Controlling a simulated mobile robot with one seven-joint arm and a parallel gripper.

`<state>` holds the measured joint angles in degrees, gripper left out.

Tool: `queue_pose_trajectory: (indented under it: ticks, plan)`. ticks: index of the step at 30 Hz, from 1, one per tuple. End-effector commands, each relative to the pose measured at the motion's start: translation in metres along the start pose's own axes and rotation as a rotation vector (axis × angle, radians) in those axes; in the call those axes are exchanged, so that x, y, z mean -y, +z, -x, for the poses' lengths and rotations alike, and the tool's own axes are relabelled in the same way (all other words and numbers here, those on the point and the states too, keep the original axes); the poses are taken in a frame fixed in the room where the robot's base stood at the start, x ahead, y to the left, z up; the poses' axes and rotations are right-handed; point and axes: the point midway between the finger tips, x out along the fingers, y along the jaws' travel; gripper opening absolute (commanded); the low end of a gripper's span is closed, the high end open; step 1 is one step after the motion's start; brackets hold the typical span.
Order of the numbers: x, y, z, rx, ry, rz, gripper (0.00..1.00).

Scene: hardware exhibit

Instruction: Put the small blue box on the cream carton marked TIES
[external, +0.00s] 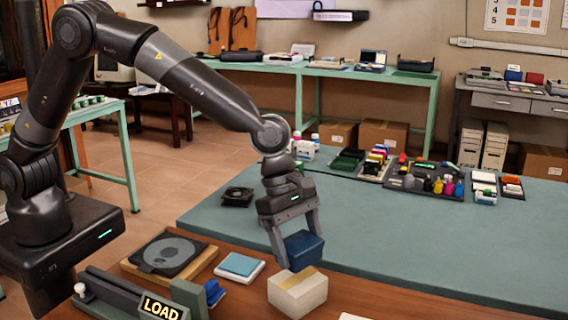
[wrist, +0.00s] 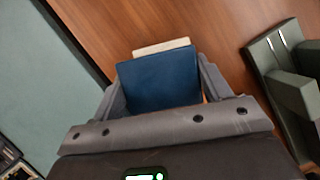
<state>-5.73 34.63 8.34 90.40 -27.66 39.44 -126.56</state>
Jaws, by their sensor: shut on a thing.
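The small blue box (external: 303,247) is between the fingers of my gripper (external: 293,243) in the external view. My gripper is shut on it and points down. A cream carton (external: 298,295) with a tan strip across its top stands on the brown wooden surface, just below the box in the picture. Whether the box touches the carton I cannot tell. No TIES marking is readable on the carton. In the wrist view the blue box (wrist: 160,78) fills the space between the fingers, and a pale edge of the carton (wrist: 162,46) shows beyond it.
A light blue pad (external: 240,265) and a dark disc on a wooden board (external: 170,255) lie left of the carton. A LOAD sign (external: 160,308) stands at the front left. The teal mat (external: 420,235) behind is mostly clear, with several small goods at its back.

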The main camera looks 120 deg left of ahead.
Motion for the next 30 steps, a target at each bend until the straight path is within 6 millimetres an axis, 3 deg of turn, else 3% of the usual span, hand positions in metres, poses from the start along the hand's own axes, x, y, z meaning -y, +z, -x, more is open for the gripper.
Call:
queue_pose_trajectory:
  ticks: [9,20,21,28,30]
  plan:
    - [0.0,-0.015,-0.035,-0.001,-0.001,0.001,0.46]
    - [0.001,-0.016,-0.039,-0.001,-0.001,0.001,0.46]
    - [0.001,-0.016,-0.039,-0.001,-0.001,0.001,0.74]
    - [0.001,-0.016,-0.038,-0.001,-0.001,0.0,0.92]
    - [0.001,-0.016,-0.038,-0.001,-0.001,0.0,0.92]
